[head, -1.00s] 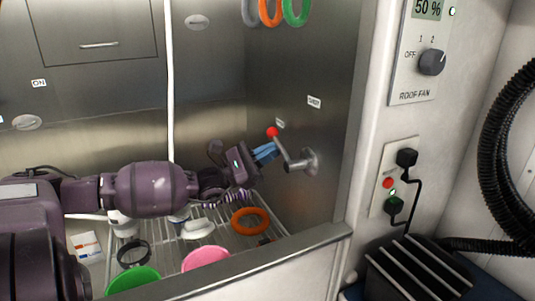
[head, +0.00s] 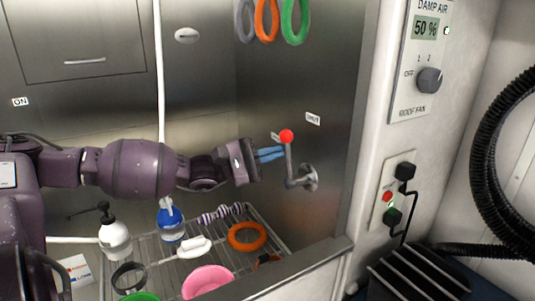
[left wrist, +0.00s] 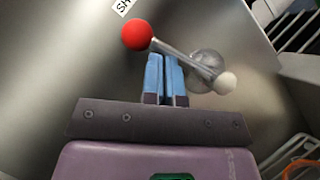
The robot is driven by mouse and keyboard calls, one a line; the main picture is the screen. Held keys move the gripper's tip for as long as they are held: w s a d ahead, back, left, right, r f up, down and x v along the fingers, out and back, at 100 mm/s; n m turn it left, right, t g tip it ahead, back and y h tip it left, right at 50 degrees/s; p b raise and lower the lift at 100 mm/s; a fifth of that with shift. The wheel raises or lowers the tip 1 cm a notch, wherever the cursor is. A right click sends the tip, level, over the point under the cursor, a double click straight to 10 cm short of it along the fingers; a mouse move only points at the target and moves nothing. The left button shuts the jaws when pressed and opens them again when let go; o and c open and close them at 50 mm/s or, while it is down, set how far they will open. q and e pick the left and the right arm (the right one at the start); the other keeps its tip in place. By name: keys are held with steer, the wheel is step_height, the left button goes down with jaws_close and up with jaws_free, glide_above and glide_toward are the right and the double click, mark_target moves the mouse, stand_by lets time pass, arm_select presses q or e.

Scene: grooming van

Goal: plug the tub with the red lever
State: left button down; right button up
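The lever has a red ball (head: 286,136) on a metal rod, on a round grey pivot (head: 309,178) on the tub's right steel wall. It stands nearly upright, its ball between a partly hidden label and the "SHUT" label (head: 313,118). In the left wrist view the red ball (left wrist: 137,34) is up and left of the fingertips, and the rod runs past them to the pivot (left wrist: 207,66). My left gripper (head: 284,153) has its blue fingers together, tips at the rod's left side; contact is unclear. Nothing shows between them. My right gripper is out of view.
Coloured loops (head: 267,18) hang above. The tub's front rim (head: 290,262) crosses below.

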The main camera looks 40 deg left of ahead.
arm_select(q)
steer(key=shift+s+d+r, duration=0.15)
steer(key=shift+d+r, duration=0.35)
steer(key=shift+d, duration=0.25)
stand_by(0.4)
steer(key=p+v, duration=0.3)
steer(key=v, duration=0.8)
steer(key=shift+f, duration=0.1)
